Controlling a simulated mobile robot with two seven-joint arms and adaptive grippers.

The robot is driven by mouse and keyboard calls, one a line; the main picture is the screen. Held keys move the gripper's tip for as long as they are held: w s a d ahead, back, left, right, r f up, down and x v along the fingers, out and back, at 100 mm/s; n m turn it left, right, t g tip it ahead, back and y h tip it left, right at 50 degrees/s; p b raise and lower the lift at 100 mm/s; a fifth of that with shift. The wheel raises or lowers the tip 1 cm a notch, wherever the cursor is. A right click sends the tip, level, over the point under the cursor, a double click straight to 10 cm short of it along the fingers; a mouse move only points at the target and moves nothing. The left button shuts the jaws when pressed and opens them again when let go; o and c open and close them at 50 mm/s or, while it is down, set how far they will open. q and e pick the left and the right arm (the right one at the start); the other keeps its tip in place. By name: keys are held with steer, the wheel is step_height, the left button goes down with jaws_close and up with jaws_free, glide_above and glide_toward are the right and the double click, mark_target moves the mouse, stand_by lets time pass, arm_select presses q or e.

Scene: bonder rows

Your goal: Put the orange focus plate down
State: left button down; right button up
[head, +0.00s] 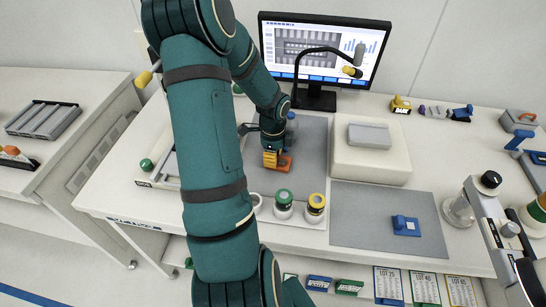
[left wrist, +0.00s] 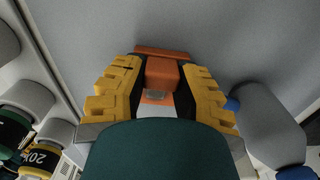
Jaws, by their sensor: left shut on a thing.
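The orange focus plate (left wrist: 161,78) is between the yellow fingers of my left gripper (left wrist: 160,90) in the left wrist view. In the head view the plate (head: 285,166) shows as an orange edge low beside my left gripper (head: 276,160), over the grey mat (head: 310,140). The gripper is shut on the plate. The plate looks at or very close to the mat; I cannot tell whether it touches. Part of the plate is hidden by the fingers and my arm. My right gripper is not in view.
A white block (head: 345,155) lies to the right. A second mat (head: 370,205) holds a blue piece (head: 405,224), otherwise clear.

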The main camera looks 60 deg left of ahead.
arm_select(q)
steer(key=shift+r, duration=0.1)
steer(key=c, duration=0.8)
jaws_free()
steer(key=shift+c, duration=0.2)
step_height(320, 180, up, 12)
steer(key=p, duration=0.3)
